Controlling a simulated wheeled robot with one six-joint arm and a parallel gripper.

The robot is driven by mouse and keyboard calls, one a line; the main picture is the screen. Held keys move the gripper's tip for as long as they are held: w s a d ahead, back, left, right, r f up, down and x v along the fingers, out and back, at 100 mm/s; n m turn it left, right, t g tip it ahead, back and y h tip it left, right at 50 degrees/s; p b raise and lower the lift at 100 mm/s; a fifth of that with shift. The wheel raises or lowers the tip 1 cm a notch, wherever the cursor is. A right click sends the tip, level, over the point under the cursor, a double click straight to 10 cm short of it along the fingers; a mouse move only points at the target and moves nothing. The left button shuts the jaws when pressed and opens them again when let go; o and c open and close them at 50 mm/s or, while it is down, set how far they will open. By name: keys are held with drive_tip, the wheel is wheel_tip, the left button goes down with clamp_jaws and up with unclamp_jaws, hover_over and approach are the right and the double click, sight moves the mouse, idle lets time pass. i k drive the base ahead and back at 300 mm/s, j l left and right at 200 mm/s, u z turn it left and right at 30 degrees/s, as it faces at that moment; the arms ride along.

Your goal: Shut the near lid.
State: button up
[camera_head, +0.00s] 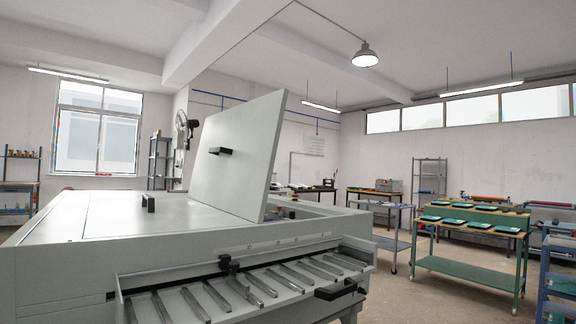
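The large grey plate processor (60,262) fills the left and lower part of the view. One lid (240,165) stands raised, tilted slightly back from upright, with a black handle (220,151) on the face toward me. The opening beside its lower edge is partly visible at the right; the rest is hidden behind the lid and casing. Another lid panel (115,212) lies flat and shut to the left, with its own black handle (148,202). I take the raised lid to be the near lid. My gripper is not in view.
A slatted feed tray (245,287) juts from the machine's front, with a black handle (335,290) at its right end and a black knob (228,265) on its rear edge. Green tables (468,265) stand to the right. Open floor (405,298) lies between.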

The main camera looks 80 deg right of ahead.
sight(233, 167)
drive_tip(key=z, duration=1.75)
